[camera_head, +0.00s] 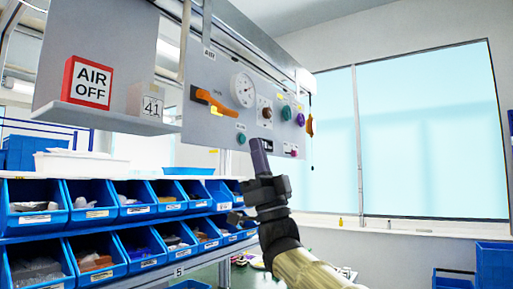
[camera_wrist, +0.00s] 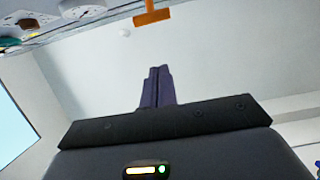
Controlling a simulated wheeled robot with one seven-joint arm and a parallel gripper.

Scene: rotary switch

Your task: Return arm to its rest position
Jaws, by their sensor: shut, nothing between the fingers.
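My gripper (camera_head: 260,157) is raised in front of the lower part of the grey control panel (camera_head: 222,75) in the head view. Its purple-grey fingers are together and point upward, with nothing held. The orange handle (camera_head: 213,102) on the panel is left of and above my fingers. It also shows at the top of the wrist view (camera_wrist: 153,15), apart from the fingers. My fingers hide part of the panel's lower edge.
A shelf left of the panel holds a red-framed "AIR OFF" sign (camera_head: 88,83) and a "41" block (camera_head: 146,102). Rows of blue bins (camera_head: 92,200) stand below the panel at left. Open room lies to the right, before the windows (camera_head: 435,130).

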